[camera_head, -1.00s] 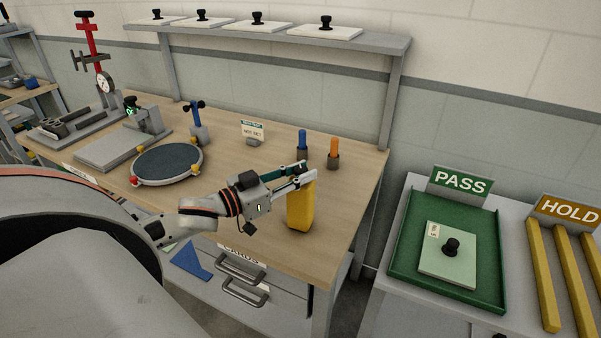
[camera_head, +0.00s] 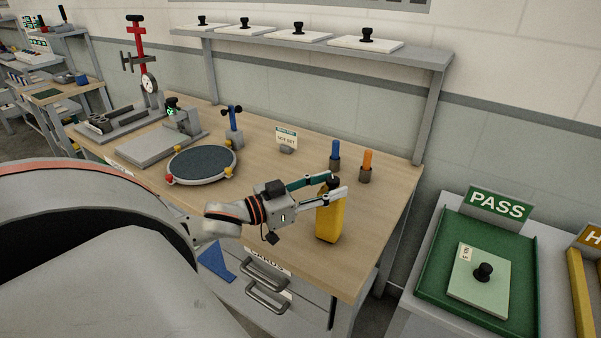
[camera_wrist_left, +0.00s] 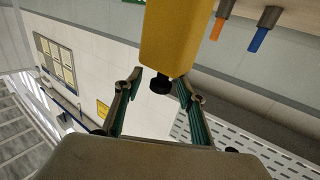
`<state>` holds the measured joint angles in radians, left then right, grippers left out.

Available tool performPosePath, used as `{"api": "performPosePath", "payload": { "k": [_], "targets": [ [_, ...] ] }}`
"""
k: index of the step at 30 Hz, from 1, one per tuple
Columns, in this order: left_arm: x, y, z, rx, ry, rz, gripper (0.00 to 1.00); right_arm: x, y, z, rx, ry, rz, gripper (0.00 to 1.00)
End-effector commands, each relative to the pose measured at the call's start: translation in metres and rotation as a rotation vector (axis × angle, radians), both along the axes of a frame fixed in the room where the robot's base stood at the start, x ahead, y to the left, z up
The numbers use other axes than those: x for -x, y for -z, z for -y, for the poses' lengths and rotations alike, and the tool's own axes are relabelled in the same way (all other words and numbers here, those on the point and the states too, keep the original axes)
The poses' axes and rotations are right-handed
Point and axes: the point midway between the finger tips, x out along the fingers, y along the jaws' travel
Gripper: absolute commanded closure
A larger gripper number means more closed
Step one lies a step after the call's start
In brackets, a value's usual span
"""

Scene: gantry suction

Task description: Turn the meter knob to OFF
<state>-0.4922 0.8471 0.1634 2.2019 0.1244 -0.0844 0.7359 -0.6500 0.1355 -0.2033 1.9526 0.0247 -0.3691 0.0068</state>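The meter is a yellow upright block (camera_head: 329,222) standing near the front right of the wooden bench. Its black knob (camera_head: 333,184) is on top. My left gripper (camera_head: 337,186) reaches in from the left at the height of the knob, its two fingers spread. In the left wrist view the yellow meter (camera_wrist_left: 178,35) hangs in from the top, and its knob (camera_wrist_left: 160,85) lies between the open fingertips (camera_wrist_left: 163,84), with a gap on at least the left side. Contact on the right side is unclear. Knob markings cannot be read. My right gripper is not in view.
Blue (camera_head: 335,150) and orange (camera_head: 367,162) handled tools stand in holders behind the meter. A round dark plate (camera_head: 202,162) and a small sign (camera_head: 287,138) are farther left. A green PASS tray (camera_head: 437,285) is at right. Bench around the meter is clear.

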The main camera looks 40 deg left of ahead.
Motion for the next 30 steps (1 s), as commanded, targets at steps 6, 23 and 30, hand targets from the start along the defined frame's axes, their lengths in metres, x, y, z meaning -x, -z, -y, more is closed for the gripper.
{"api": "performPosePath", "payload": {
  "k": [6,23,30],
  "targets": [
    [0.028,0.002,-0.009,0.000,-0.001,-0.005,0.60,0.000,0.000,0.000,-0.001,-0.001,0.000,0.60],
    [0.092,0.002,-0.029,0.002,-0.001,-0.005,0.60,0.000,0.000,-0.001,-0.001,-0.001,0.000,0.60],
    [0.100,0.001,-0.032,0.001,0.001,-0.003,0.60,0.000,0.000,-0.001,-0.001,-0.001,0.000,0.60]
  ]
}}
